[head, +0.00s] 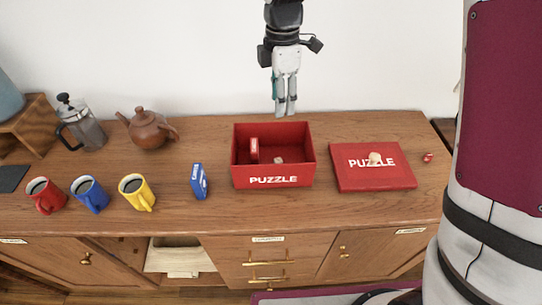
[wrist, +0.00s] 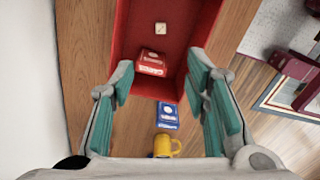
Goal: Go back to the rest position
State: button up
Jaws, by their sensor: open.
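My gripper (head: 285,108) hangs pointing down above the back edge of the open red puzzle box (head: 300,172), apart from it. Its teal-padded fingers are spread with nothing between them, and they also show in the wrist view (wrist: 163,85). Inside the box are a small red card box (head: 254,147) and a small pale die (head: 278,160). In the wrist view the red card box (wrist: 152,60) and the die (wrist: 153,36) lie inside the red walls.
The red lid (head: 350,180) lies right of the box with a small pale object (head: 375,158) on it; a small red item (head: 428,157) lies beyond. Left are a blue card box (head: 199,182), yellow, blue and red mugs (head: 137,193), a teapot (head: 148,130) and a French press (head: 82,125).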

jog(key=shift+r, duration=0.25)
jog(key=s+d+r+m+t, duration=0.2)
jog(key=s+d+r+m, duration=0.7)
jog(key=s+r, duration=0.15)
jog(key=s+d+r+m+t, duration=0.1)
jog(key=s+d+m+t, duration=0.2)
jog(key=s+m, duration=0.9)
jog(key=s+d, duration=0.3)
jog(key=shift+s, duration=0.3)
jog(key=shift+d+r, duration=0.1)
